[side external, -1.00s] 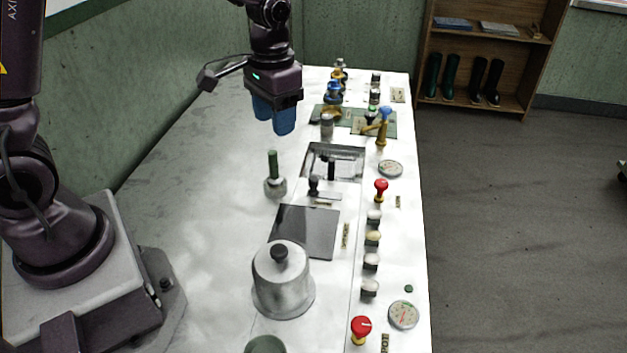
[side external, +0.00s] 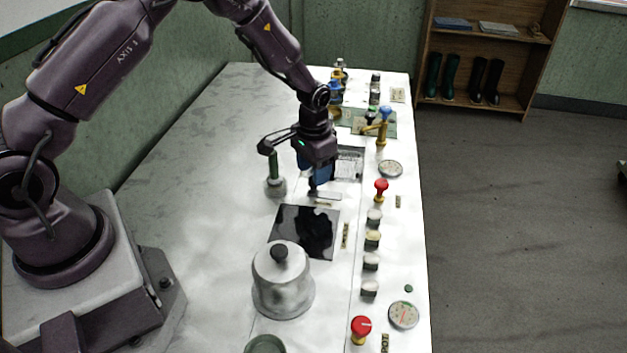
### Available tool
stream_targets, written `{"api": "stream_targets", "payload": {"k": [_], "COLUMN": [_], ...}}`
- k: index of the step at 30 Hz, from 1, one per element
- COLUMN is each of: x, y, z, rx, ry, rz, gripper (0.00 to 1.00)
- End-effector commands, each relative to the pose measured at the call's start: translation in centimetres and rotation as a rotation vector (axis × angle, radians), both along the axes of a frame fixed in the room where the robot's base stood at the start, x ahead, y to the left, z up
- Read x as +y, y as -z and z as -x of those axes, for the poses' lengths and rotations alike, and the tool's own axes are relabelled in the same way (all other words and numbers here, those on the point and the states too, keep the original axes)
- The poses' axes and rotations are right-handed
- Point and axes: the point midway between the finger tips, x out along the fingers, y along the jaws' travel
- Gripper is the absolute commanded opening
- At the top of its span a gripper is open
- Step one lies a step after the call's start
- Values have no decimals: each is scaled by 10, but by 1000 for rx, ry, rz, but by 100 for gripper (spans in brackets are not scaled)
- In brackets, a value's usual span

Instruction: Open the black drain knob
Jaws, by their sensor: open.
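My gripper (side external: 317,172), with blue fingers, points down at the near edge of the sunken basin (side external: 349,164). It is open. The small black knob beside the metal strip (side external: 326,196) stands directly at the fingertips and is mostly hidden by them. I cannot tell whether the fingers touch it or stand around it. Another black knob (side external: 279,252) tops the silver lidded pot (side external: 283,283) nearer the camera, well clear of the gripper.
A green-handled post (side external: 273,166) stands just left of my gripper. A red knob (side external: 381,187), a gauge (side external: 390,169) and a brass tap (side external: 383,127) stand to the right. The bench's left side is clear.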

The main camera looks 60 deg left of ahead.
Motion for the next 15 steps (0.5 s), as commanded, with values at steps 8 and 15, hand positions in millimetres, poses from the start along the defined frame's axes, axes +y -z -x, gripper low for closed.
{"api": "stream_targets", "payload": {"k": [8,15], "x": [0,0], "y": [34,37], "z": [0,0], "rx": [0,-1], "ry": [0,0], "rz": [0,0], "gripper": [50,50]}}
